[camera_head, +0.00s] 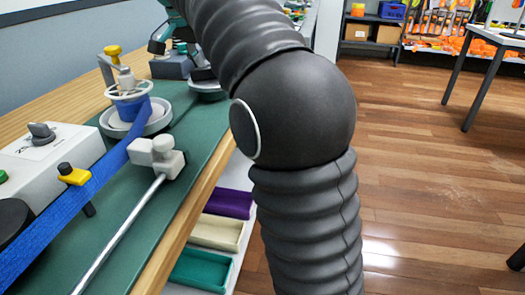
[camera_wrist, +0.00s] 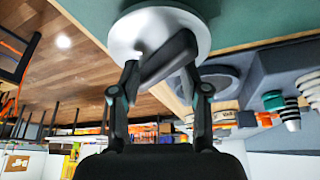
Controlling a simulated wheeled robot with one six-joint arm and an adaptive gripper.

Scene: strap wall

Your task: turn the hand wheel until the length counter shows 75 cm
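In the wrist view, my gripper (camera_wrist: 160,74) has its two fingers spread, one on each side of a dark grey slanted bar (camera_wrist: 167,58). The bar crosses a pale round disc (camera_wrist: 121,38); I cannot tell whether the fingers touch it or whether this is the hand wheel. In the head view, a white spool with a ring-shaped rim (camera_head: 128,91) carries a wound blue strap (camera_head: 80,200). A yellow knob (camera_head: 112,50) stands above it. My arm hides much of the bench's far part. No length counter reading can be made out.
The bench has a green mat (camera_head: 190,150), a box with a dark knob (camera_head: 42,130), a yellow-handled lever (camera_head: 73,175), and a metal rod (camera_head: 118,236) with a grey block (camera_head: 158,158). Coloured trays (camera_head: 217,232) sit below the edge. Wooden floor lies open to the right.

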